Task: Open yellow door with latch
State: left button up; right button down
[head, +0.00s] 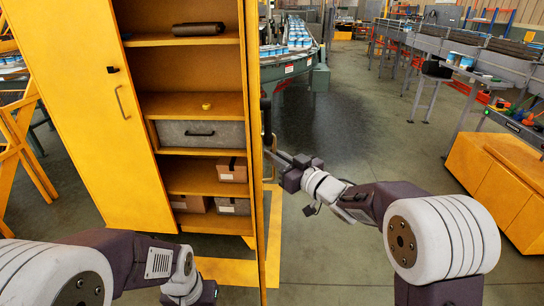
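A yellow cabinet stands open at the left. Its left door (85,110) is swung out to the left, with a metal pull handle (122,102) and a small black latch (113,69). Its right door (254,200) stands out towards me, seen almost edge-on. Dark hardware (266,112) shows on that door's outer side. My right gripper (276,155) is beside this outer side, fingers pointing left at the door; whether they touch or grip anything is unclear. My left gripper (206,294) is low, in front of the cabinet; its fingers are hidden.
The cabinet shelves hold a dark roll (198,29), a small yellow object (206,106), a grey drawer or case (200,134) and boxes (232,169). A roller conveyor (290,50) curves behind. Yellow cabinets (505,180) stand at the right. The floor between is open.

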jog(key=shift+w+r, duration=0.1)
jog(key=shift+r, duration=0.25)
jog(key=c, duration=1.6)
grip_release()
jog(key=shift+o, duration=0.5)
jog(key=shift+w+a+f, duration=0.15)
jog(key=shift+w+f, duration=0.05)
jog(key=shift+f, duration=0.05)
jog(key=b+v, duration=0.6)
jog(key=v, duration=0.3)
jog(key=shift+b, duration=0.35)
jog(key=shift+s, duration=0.1)
